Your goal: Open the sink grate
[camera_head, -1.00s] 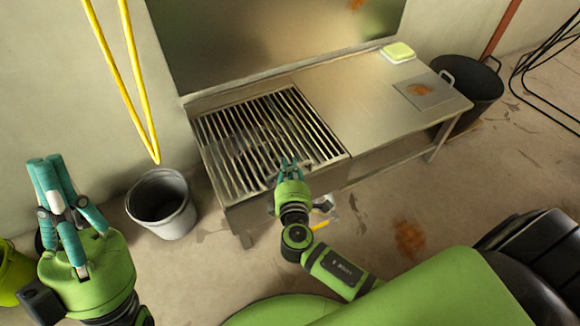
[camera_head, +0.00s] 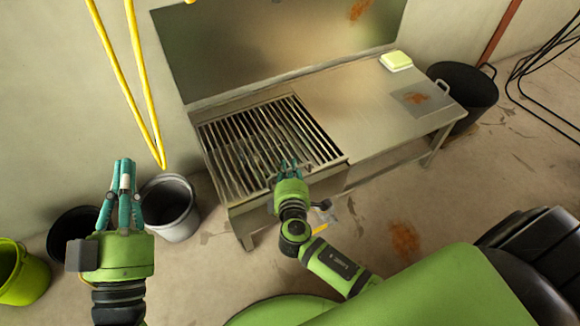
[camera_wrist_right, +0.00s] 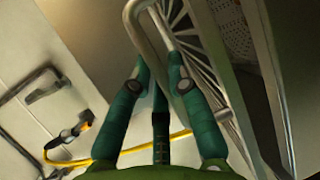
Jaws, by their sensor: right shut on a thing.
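The sink grate (camera_head: 235,160) is a rectangle of dark parallel metal bars at the left end of the metal sink table (camera_head: 350,110). My right gripper (camera_head: 289,165) is at its front edge. In the right wrist view, my right gripper's fingers (camera_wrist_right: 158,68) are shut on a bent metal bar (camera_wrist_right: 146,25) at the edge of the grate bars (camera_wrist_right: 197,58). A perforated surface shows beyond the bars there. The fingers hide part of the grate's front edge. My left gripper (camera_head: 124,165) is away from the sink, pointing up, its fingers apart and empty.
A grey bucket (camera_head: 170,228) stands left of the table, beside a dark one (camera_head: 70,232). A green bucket (camera_head: 20,275) is at far left. A yellow hose (camera_head: 140,85) hangs above. A black tub (camera_head: 468,90) stands at right. A pale box (camera_head: 396,61) lies on the tabletop.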

